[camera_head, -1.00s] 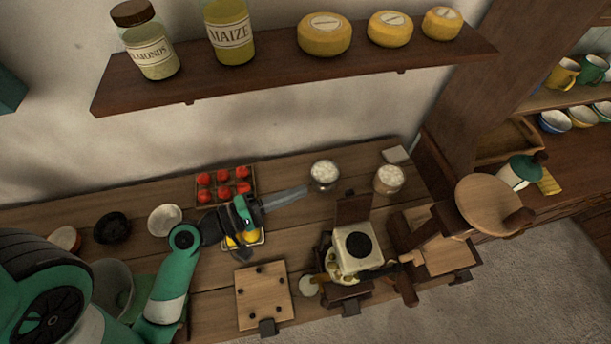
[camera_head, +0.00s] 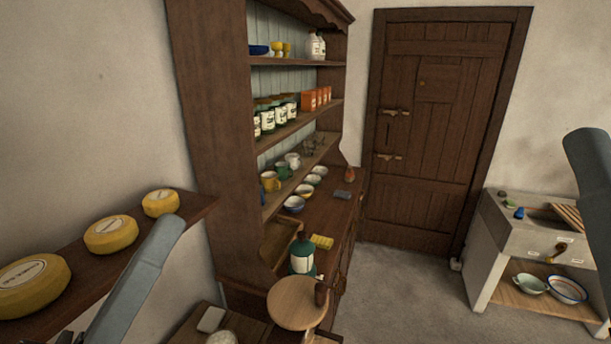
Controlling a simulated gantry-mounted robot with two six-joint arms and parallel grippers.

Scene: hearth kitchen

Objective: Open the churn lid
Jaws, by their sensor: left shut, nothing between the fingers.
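A round pale wooden disc (camera_head: 298,303) with a dark wooden piece at its right edge stands at the bottom centre. I cannot tell whether it is the churn lid; no churn is clearly recognisable.
A shelf (camera_head: 185,212) with yellow cheeses is at left. A dark dresser (camera_head: 218,130) holds jars, mugs and bowls. A green-and-white canister (camera_head: 302,258) stands behind the disc. A door (camera_head: 430,170) and a sink unit (camera_head: 530,240) are beyond open floor (camera_head: 410,300).

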